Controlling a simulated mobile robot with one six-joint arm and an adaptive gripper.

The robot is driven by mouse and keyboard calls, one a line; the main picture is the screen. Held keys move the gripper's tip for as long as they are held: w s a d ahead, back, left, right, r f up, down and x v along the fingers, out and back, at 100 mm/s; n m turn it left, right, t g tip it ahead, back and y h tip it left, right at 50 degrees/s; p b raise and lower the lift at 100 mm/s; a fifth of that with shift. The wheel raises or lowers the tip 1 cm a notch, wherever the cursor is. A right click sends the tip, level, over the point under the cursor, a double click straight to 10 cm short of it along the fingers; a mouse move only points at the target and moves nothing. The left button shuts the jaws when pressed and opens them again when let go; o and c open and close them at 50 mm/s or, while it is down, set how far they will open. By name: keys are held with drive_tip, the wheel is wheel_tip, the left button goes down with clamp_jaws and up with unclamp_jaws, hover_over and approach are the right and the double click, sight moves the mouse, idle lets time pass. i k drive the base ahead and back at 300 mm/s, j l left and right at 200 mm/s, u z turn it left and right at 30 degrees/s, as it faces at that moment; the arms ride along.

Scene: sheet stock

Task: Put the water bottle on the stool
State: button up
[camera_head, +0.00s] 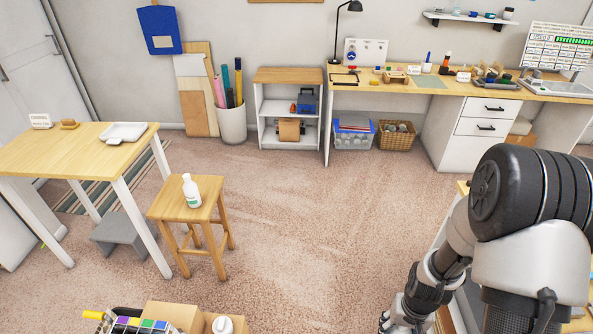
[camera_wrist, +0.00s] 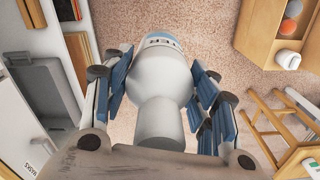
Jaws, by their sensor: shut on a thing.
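The stool (camera_head: 188,200) is wooden and square-topped, standing left of centre in the head view. A white bottle with a green label (camera_head: 191,192) stands upright on its seat. In the wrist view my gripper (camera_wrist: 162,82) is shut on a pale grey-white bottle (camera_wrist: 165,72) with a narrower near end and a blue-edged far end; I take it to be the water bottle. Blue finger pads press on both its sides. The stool's legs (camera_wrist: 268,128) show at the right of the wrist view, apart from the held bottle. The head view does not show my fingertips or the held bottle.
A wooden table (camera_head: 75,152) stands left of the stool, with a grey step stool (camera_head: 122,232) under it. Cardboard boxes (camera_head: 172,315) and a white jar (camera_head: 223,325) are at the bottom. The carpet (camera_head: 310,220) between the stool and my arm is clear.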

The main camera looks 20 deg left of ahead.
sight(168, 203)
drive_tip(key=i+j+u, duration=0.1)
drive_tip(key=i+u, duration=0.15)
drive_tip(key=i, duration=0.55)
drive_tip(key=i+l+u, duration=0.1)
drive_tip(key=i+u, duration=0.2)
drive_tip(key=i, duration=0.55)
drive_tip(key=i+j+u, duration=0.1)
drive_tip(key=i+u, duration=0.4)
drive_tip(key=i+l+u, duration=0.1)
drive_tip(key=i+u, duration=0.35)
drive_tip(key=i+l+u, duration=0.25)
drive_tip(key=i+u, duration=0.25)
drive_tip(key=i+j+u, duration=0.2)
drive_tip(key=i+u, duration=0.75)
